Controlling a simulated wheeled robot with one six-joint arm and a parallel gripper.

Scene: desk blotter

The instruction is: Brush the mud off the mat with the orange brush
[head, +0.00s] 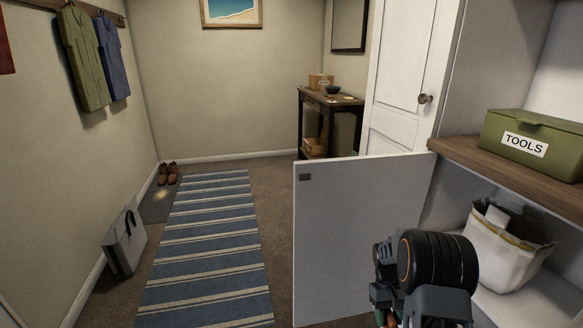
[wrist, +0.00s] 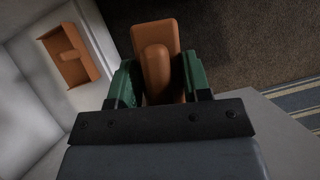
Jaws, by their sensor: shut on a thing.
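The orange brush (wrist: 152,42) is between the green fingers of my gripper (wrist: 157,72) in the wrist view. My gripper is shut on it. In the head view my gripper (head: 386,318) is at the bottom right by the open cabinet door, and only a sliver of orange shows there. The small dark grey mat (head: 156,212) lies on the floor at the far left along the wall. A pale tan patch (head: 163,195), which looks like the mud, is on it. My gripper is far from the mat. The brush's bristles cannot be made out.
The white cabinet door (head: 350,230) stands open between my arm and the striped rug (head: 210,240). Brown boots (head: 167,174) stand at the mat's far end. A grey case (head: 125,245) leans by the left wall. An orange dustpan-like thing (wrist: 88,47) lies on the white shelf.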

